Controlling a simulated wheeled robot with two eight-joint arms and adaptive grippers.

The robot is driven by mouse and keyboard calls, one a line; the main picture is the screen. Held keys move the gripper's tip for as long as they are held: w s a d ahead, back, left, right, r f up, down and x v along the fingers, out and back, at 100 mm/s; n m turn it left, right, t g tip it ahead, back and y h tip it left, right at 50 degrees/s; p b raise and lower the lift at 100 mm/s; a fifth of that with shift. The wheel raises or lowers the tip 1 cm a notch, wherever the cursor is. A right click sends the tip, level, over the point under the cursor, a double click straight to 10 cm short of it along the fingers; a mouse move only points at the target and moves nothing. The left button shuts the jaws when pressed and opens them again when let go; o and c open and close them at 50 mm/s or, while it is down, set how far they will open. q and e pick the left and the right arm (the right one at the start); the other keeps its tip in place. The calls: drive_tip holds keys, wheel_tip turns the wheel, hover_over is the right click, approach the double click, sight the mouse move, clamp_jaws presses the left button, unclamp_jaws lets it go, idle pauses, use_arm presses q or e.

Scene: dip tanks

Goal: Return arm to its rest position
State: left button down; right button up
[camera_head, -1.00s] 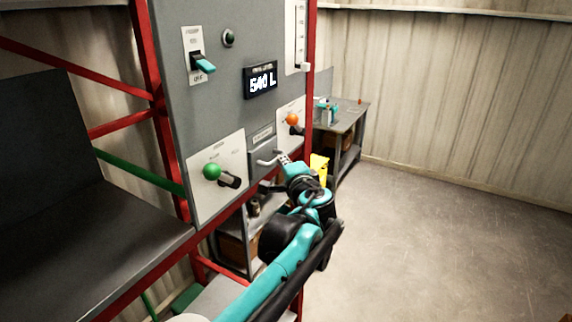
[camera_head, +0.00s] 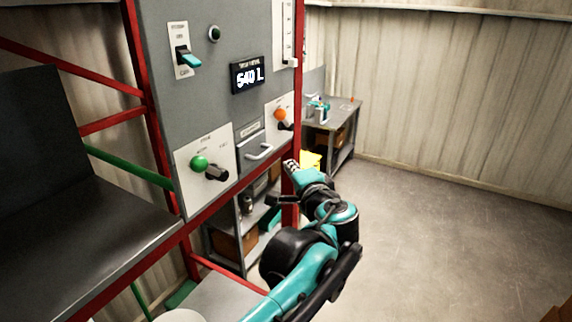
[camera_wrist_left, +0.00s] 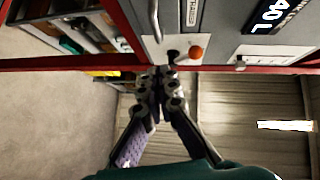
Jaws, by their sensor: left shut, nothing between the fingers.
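My left gripper (camera_head: 289,165) is in front of the grey control panel (camera_head: 217,98), just right of and below the drawer handle (camera_head: 259,152), and apart from it. It is shut and empty. In the left wrist view its fingers (camera_wrist_left: 163,75) meet in front of the panel's red lower edge, near the orange knob (camera_wrist_left: 196,53). My left arm (camera_head: 305,280) reaches in from the bottom of the head view, bent at a black joint. My right gripper is not in view.
The panel has a green knob (camera_head: 199,162), a switch (camera_head: 187,58) and a display (camera_head: 247,74) reading 540 L. A shelf (camera_head: 222,243) stands below. A workbench (camera_head: 335,122) is behind. The floor (camera_head: 450,200) at right is clear.

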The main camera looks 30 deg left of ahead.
use_arm(q)
drive_tip(key=s+d+f+n+g+h+b, duration=0.1)
drive_tip(key=s+f+b, duration=0.5)
drive_tip(key=f, duration=1.2)
drive_tip(key=s+d+f+n+g+h+b, duration=0.2)
drive_tip(key=s+d+f+n+h+b, duration=0.2)
drive_tip(key=f+b, duration=0.9)
drive_tip(key=s+d+f+n+g+h+b, duration=0.1)
drive_tip(key=s+d+f+h+b, duration=0.5)
drive_tip(key=f, duration=1.9)
drive_tip(key=s+n+b, duration=0.1)
drive_tip(key=s+b, duration=0.2)
drive_tip(key=shift+s+n+g+b, duration=0.3)
drive_tip(key=shift+s, duration=0.05)
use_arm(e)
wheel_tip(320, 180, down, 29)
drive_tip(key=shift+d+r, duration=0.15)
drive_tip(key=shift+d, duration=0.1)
use_arm(q)
drive_tip(key=shift+f, duration=0.1)
